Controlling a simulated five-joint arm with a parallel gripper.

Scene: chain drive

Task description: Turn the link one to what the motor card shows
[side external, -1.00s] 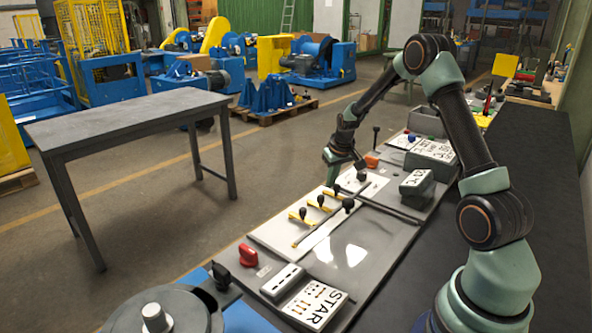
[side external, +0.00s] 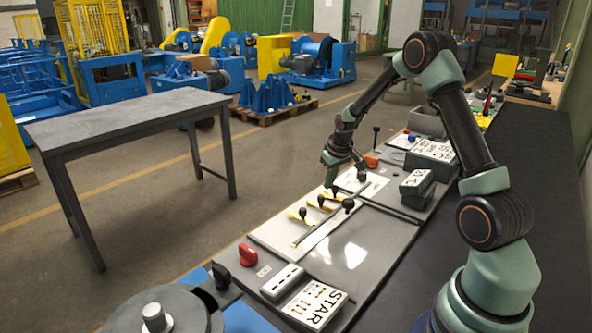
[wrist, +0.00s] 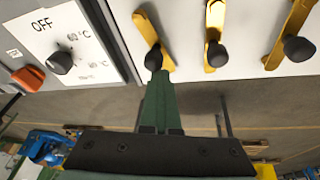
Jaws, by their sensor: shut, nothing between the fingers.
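My gripper (wrist: 158,80) shows in the wrist view with its dark green fingers closed together and empty. Its tips are at the black knob (wrist: 154,59) of the leftmost yellow lever (wrist: 146,27); whether they touch cannot be told. A middle lever (wrist: 214,20) and a right lever (wrist: 290,22) also have black knobs. The right lever leans differently from the left one. In the side view my gripper (side external: 332,182) is over the far end of the white lever panel (side external: 272,236). No lever is clearly labelled link one. Cards with marks are visible, but which is the motor card cannot be told.
A tilted marked block (side external: 417,183) stands right of the panel. In the wrist view a dial (wrist: 60,62) marked OFF and an orange knob (wrist: 29,78) are left of the levers.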

